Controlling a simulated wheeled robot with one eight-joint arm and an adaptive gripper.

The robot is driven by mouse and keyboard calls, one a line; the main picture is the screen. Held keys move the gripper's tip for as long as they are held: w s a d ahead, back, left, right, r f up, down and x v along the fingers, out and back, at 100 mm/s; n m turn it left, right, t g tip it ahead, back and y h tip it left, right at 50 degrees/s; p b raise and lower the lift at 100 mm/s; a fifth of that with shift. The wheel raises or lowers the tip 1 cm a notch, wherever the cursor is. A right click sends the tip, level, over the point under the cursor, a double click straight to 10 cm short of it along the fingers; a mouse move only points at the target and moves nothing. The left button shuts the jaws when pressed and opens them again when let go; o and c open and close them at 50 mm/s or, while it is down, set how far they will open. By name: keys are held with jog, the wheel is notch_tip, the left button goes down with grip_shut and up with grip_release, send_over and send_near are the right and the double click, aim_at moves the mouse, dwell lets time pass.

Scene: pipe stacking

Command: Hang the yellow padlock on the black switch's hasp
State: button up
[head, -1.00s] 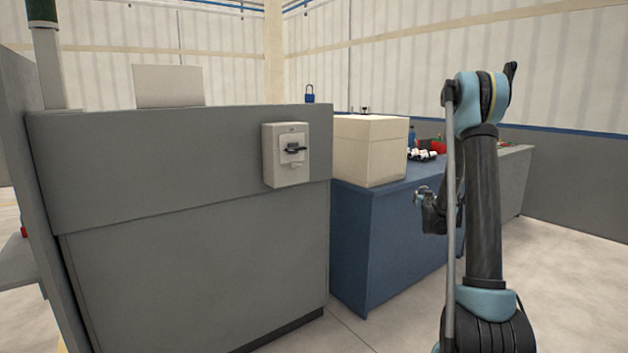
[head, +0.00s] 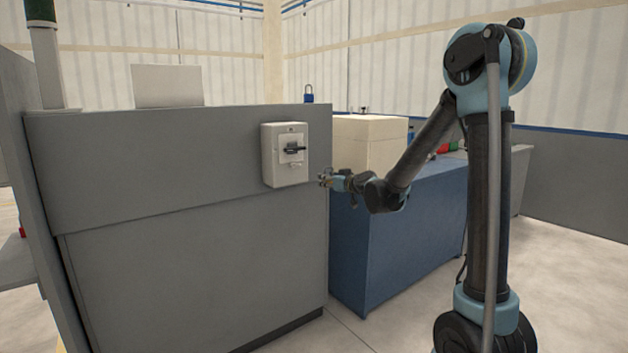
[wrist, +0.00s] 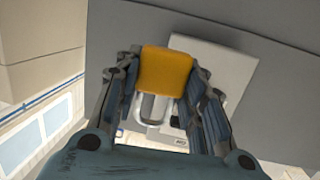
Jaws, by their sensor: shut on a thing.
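The yellow padlock (wrist: 166,72) is between my gripper's fingers in the wrist view, its shackle (wrist: 140,112) pointing down in that picture. My gripper (wrist: 158,85) is shut on it. In the head view my gripper (head: 323,181) is just right of the switch box's lower right side, apart from it; the padlock is too small to make out there. In the wrist view the box (wrist: 228,65) lies behind the padlock. The padlock and fingers partly cover it, and I cannot make out the hasp.
The grey cabinet (head: 190,255) stands at the left. A blue bench (head: 400,240) with a cream box (head: 368,142) stands behind my forearm. A blue padlock (head: 309,94) shows above the cabinet's back edge. The floor in front is clear.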

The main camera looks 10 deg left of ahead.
jog(key=n+g+y, duration=0.2)
send_near(292, 174)
jog(key=shift+r+x, duration=0.15)
jog(key=shift+x, duration=1.25)
jog(key=shift+r+x, duration=0.1)
jog(key=shift+x, duration=1.3)
jog(key=shift+w+a+f, duration=0.25)
jog(key=shift+w+a, duration=0.05)
jog(key=shift+a, duration=0.3)
jog(key=shift+a, duration=0.1)
jog(key=o, duration=1.2)
jog(key=shift+w+a+f, duration=0.1)
